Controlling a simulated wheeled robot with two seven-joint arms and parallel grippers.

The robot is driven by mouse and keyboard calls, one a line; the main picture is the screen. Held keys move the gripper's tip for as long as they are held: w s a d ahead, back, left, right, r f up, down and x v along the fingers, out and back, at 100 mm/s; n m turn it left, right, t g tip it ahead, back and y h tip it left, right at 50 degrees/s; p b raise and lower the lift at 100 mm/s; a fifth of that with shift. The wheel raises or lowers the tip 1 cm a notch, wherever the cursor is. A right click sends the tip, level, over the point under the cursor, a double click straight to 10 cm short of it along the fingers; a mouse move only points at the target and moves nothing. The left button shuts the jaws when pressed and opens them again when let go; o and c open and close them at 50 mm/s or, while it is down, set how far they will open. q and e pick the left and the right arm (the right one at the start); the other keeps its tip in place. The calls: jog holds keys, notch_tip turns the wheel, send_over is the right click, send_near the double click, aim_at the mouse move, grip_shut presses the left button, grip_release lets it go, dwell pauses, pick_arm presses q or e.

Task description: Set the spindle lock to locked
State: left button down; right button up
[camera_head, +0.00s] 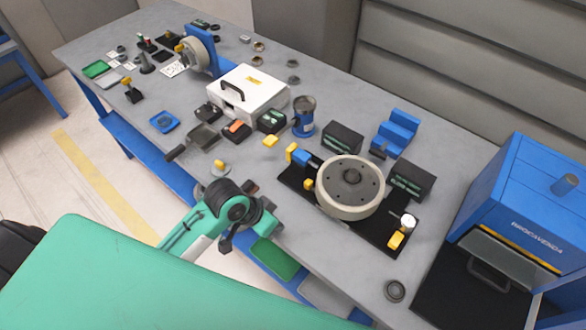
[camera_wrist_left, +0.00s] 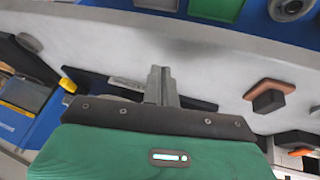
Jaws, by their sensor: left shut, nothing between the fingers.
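A large pale grey wheel (camera_head: 350,187) lies flat on a black fixture base (camera_head: 377,232) at the right of the bench. Around it are a blue block with a yellow end (camera_head: 292,153), a small yellow knob (camera_head: 309,184), a yellow lever (camera_head: 396,239) and a round gauge (camera_head: 408,221). I cannot tell which part is the spindle lock or its setting. My left arm reaches the bench's front edge, left of the fixture and apart from it. In the left wrist view my left gripper (camera_wrist_left: 160,78) is shut and empty. My right gripper is out of view.
A blue machine (camera_head: 525,200) stands at the right end. A dark ring (camera_head: 394,291) lies near the front edge. Small parts crowd the far left.

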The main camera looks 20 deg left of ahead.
pick_arm(q)
jog(key=shift+m+g+h, duration=0.3)
jog(key=shift+g+h, duration=0.1)
jog(key=shift+h, duration=0.2)
jog(key=w, duration=0.2)
jog(key=w+r, duration=0.1)
jog(key=w, duration=0.1)
jog(key=w+a+r, duration=0.1)
jog(key=w, duration=0.1)
jog(key=shift+w+r, duration=0.1)
jog(key=shift+w, duration=0.2)
jog(key=h, duration=0.1)
send_near(306, 181)
jog(key=shift+n, duration=0.4)
jog(key=f+p, duration=0.1)
jog(key=f, duration=0.1)
jog(key=w+d+f+p, duration=0.2)
jog(key=f, duration=0.1)
jog(key=shift+w+f, duration=0.25)
jog(key=shift+f, duration=0.05)
jog(key=shift+w+d+f, duration=0.1)
jog(key=shift+d+f, duration=0.2)
jog(key=shift+f, duration=0.3)
